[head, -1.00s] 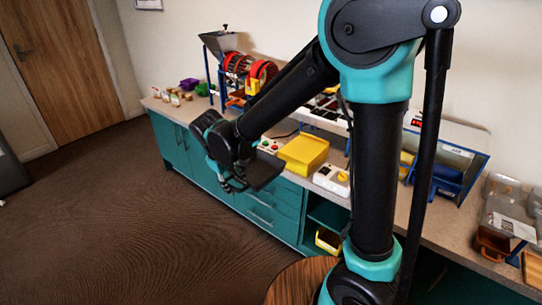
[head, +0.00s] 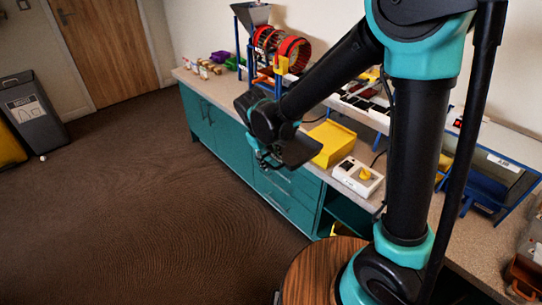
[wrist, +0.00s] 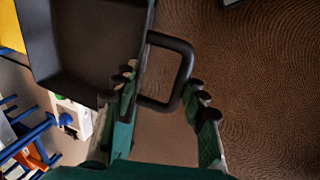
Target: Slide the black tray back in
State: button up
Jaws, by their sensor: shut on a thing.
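The black tray (head: 301,151) projects in front of the counter, just left of the yellow box (head: 332,143). My gripper (head: 268,162) is at the tray's outer end. In the wrist view the tray (wrist: 85,40) fills the upper left, and its inside looks empty. Its loop handle (wrist: 184,58) lies between the fingers of my gripper (wrist: 163,90), which is shut on it. Whether the tray's inner end sits in a slot or rests on anything is hidden.
A white box with a yellow knob (head: 358,176) stands on the counter (head: 330,195) beside the yellow box. A drum machine (head: 275,45) stands farther left. A round wooden top (head: 310,275) is close in front. A grey bin (head: 33,108) stands far left; the floor between is clear.

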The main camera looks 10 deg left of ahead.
aim_at(311, 139)
jog(key=shift+w+d+f, duration=0.25)
jog(key=shift+w+d, duration=1.9)
jog(key=shift+w, duration=0.6)
jog(key=shift+w+d+f, duration=0.3)
jog(key=shift+w+d, duration=1.8)
jog(key=shift+w, duration=0.65)
jog(key=shift+w+d+f, duration=0.25)
jog(key=shift+w+d, duration=1.9)
jog(key=shift+w, duration=0.6)
jog(key=shift+f, duration=0.35)
jog(key=o, duration=1.5)
jog(key=shift+o, duration=0.2)
jog(key=shift+r, duration=0.1)
